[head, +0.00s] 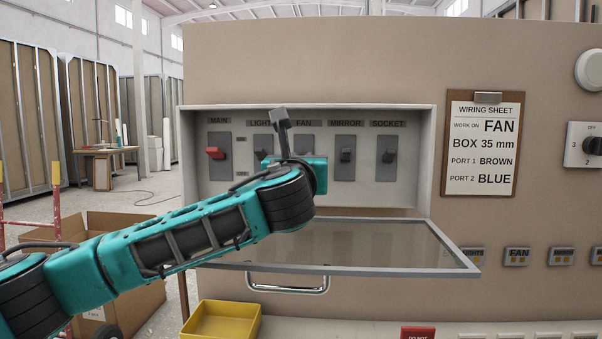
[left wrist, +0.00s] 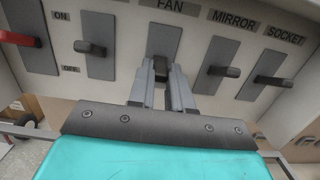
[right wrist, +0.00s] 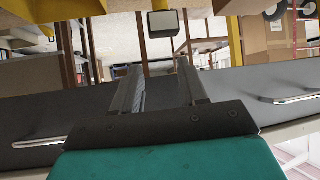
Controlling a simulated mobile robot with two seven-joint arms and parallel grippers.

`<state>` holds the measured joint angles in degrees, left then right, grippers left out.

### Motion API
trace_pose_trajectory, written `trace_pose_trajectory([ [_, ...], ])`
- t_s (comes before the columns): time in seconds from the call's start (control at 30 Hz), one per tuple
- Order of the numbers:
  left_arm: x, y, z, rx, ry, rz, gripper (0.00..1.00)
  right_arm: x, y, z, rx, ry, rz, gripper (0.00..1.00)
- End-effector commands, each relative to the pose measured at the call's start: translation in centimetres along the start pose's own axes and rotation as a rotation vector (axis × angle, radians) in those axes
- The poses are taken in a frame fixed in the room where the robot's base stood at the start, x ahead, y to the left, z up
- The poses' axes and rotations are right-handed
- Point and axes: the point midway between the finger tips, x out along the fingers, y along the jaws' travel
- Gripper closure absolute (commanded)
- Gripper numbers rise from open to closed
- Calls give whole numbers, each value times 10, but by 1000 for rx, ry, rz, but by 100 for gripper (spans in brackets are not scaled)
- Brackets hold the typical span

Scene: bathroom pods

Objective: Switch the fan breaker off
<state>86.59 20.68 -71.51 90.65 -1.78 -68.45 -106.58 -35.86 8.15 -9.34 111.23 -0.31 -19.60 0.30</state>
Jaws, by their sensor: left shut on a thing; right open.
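The fan breaker (head: 304,143) is a grey plate under the FAN label in the open breaker box (head: 432,150); my left wrist covers its lower part in the head view. In the left wrist view, the fan breaker's dark lever (left wrist: 160,67) lies between the fingertips of my left gripper (left wrist: 161,80), which is shut on it. Whether the lever points to ON or OFF cannot be told. My right gripper (right wrist: 160,75) is open, with nothing between its fingers, and is outside the head view.
Beside the fan breaker are the lights lever (left wrist: 90,48) and the mirror lever (left wrist: 222,70). The red main lever (head: 215,152) and socket lever (head: 389,156) are at the ends. The box's clear cover (head: 400,245) hangs open below. A yellow bin (head: 222,320) stands underneath.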

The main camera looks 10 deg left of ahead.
Motion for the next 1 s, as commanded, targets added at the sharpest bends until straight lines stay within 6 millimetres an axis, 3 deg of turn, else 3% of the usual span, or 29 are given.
trace_pose_trajectory([
  [0.37, 0, 0, 0, 0, -17, 0, 100, 1, -1, 0, 1, 2, -3, 57],
  [0.4, 0, 0, 0, 0, -17, 0, 77, 1, -1, 0, 1, 3, -3, 57],
  [0.63, 0, 0, 0, 1, -16, 0, 55, 1, -2, -1, 1, 6, -3, 57],
  [1.0, -7, 0, -1, 1, -16, -2, 55, 2, -1, -2, 0, 9, -3, 57],
])
